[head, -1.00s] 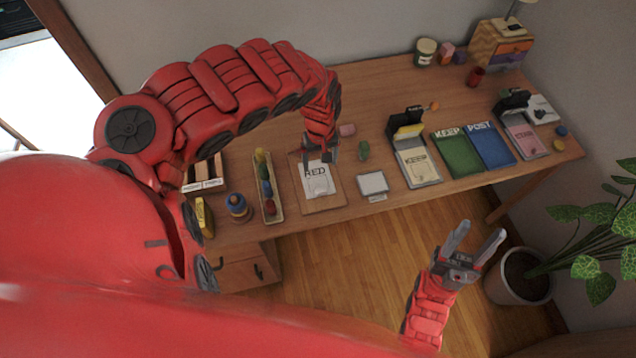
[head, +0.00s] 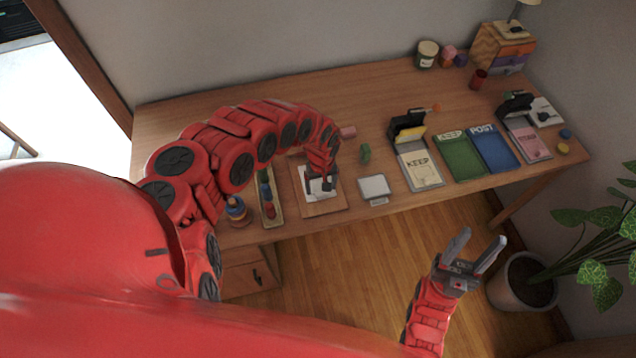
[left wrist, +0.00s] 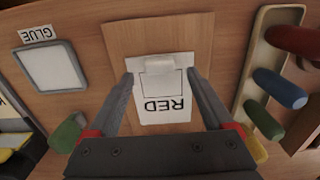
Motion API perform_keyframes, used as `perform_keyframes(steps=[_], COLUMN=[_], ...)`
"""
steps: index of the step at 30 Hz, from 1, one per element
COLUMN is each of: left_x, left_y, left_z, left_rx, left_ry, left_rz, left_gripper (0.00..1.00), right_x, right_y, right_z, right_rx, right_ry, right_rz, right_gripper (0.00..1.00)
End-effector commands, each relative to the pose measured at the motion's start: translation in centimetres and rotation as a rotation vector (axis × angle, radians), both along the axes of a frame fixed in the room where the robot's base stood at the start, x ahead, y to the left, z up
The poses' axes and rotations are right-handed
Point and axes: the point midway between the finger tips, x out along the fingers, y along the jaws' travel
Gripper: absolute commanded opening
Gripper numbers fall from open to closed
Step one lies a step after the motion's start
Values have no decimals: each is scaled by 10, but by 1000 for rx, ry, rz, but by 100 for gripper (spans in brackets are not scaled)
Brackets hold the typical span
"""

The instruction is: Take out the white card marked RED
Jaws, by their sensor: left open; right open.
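The white card marked RED (left wrist: 163,108) lies on a brown wooden board (left wrist: 195,30), its lettering upside down in the left wrist view. In the head view the card (head: 312,190) is partly hidden under my left gripper (head: 322,184). In the left wrist view the fingers of my left gripper (left wrist: 160,82) are spread to either side of the card, open and empty. I cannot tell how high they are above the board. My right gripper (head: 477,248) is open and empty over the floor in front of the desk.
A tray of coloured pegs (head: 268,200) stands left of the board. A glue pad (head: 374,187) and a green block (head: 365,153) are right of it.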

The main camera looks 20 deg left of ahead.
Motion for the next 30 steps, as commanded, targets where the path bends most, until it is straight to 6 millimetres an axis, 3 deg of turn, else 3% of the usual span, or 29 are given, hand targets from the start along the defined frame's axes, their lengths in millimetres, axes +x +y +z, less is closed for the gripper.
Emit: perform_keyframes(steps=[7, 17, 30], left_x=[1, 1, 1], left_y=[-1, 1, 1], left_z=[-21, -24, -24], left_rx=[-3, 1, 1], left_ry=[-3, -3, -3], left_rz=[3, 2, 2], left_gripper=[85, 85, 6], right_x=[0, 0, 0], right_y=[0, 0, 0], right_z=[5, 5, 5], right_rx=[0, 0, 0], right_ry=[0, 0, 0], right_rz=[0, 0, 0], right_gripper=[50, 50, 50])
